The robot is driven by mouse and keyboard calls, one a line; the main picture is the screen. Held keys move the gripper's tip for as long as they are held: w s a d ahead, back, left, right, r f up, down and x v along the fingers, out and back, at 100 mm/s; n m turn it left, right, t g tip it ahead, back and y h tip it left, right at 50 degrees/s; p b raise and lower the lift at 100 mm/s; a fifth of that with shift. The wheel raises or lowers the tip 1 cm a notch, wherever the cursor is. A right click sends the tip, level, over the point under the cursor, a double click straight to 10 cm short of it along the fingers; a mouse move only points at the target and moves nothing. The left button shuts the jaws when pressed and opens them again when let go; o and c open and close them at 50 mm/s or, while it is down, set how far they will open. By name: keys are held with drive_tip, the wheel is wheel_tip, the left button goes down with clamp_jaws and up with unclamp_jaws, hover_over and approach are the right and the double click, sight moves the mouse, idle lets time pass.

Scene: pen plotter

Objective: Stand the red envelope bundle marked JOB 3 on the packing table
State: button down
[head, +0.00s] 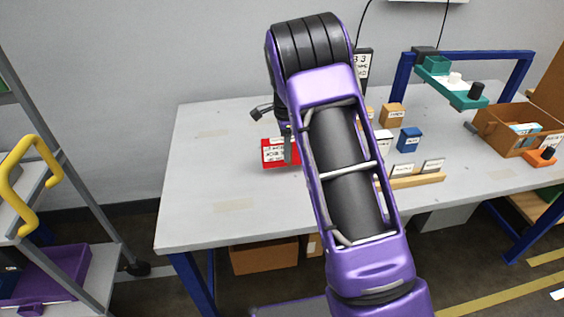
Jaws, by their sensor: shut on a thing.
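The red envelope bundle (272,153) is a small red block with a white label on its front; the print looks like JOB 3 but is small. It is at or just above the left-middle part of the grey packing table (215,195); I cannot tell whether its base touches the top. My gripper (287,150) is shut on the bundle at its right side. My purple arm covers part of the gripper and the table behind it.
Several small labelled boxes, including a blue one (409,139) and a tan one (392,115), stand right of my arm. A wooden card rack (415,181), a green plotter arm (450,90) and a cardboard box (500,128) are further right. The table's left side is clear. A shelf cart (85,195) stands left.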

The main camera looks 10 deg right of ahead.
drive_tip(key=shift+f, duration=1.9)
drive_tip(key=shift+f+b, duration=0.2)
drive_tip(key=shift+b, duration=0.1)
drive_tip(key=shift+c, duration=2.4)
unclamp_jaws()
drive_tip(key=shift+r, duration=0.1)
wheel_tip(320, 180, up, 12)
drive_tip(key=shift+r+p, duration=0.1)
drive_tip(key=shift+p, duration=0.6)
drive_tip(key=shift+r, duration=0.1)
